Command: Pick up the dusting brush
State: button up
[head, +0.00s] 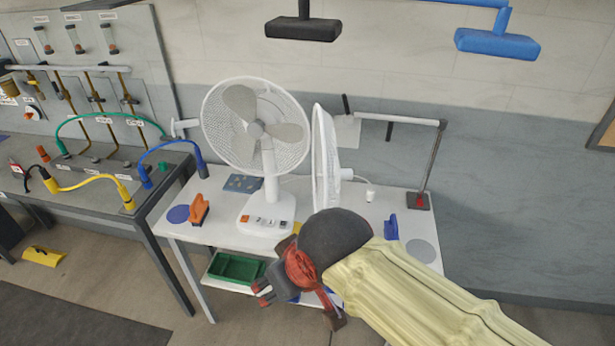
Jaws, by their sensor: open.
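No thing here is clearly a dusting brush. Two small handled items on the white table (181,232) could be brushes: an orange one (199,210) stands at the left, and a blue one (391,227) stands at the right, behind my arm. Bristles are too small to make out on either. My gripper (298,305) is open in front of the table's front edge, with no object seen between its fingers. It is right of and nearer than the orange item, and left of the blue one. My wrist and sleeved forearm hide the middle front of the table.
Two white fans stand on the table, one facing me (257,130) and one edge-on (323,160). A jointed lamp arm (435,160) rises at the right. A green tray (235,268) sits on the lower shelf. A cabled bench (90,185) stands left.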

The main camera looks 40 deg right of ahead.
aim_at(199, 209)
jog(key=i+j, duration=0.2)
jog(key=i, duration=0.15)
jog(key=i+j, duration=0.2)
jog(key=i, duration=0.15)
jog(key=i+j+u, duration=0.1)
jog(key=i, duration=0.25)
jog(key=j, duration=0.15)
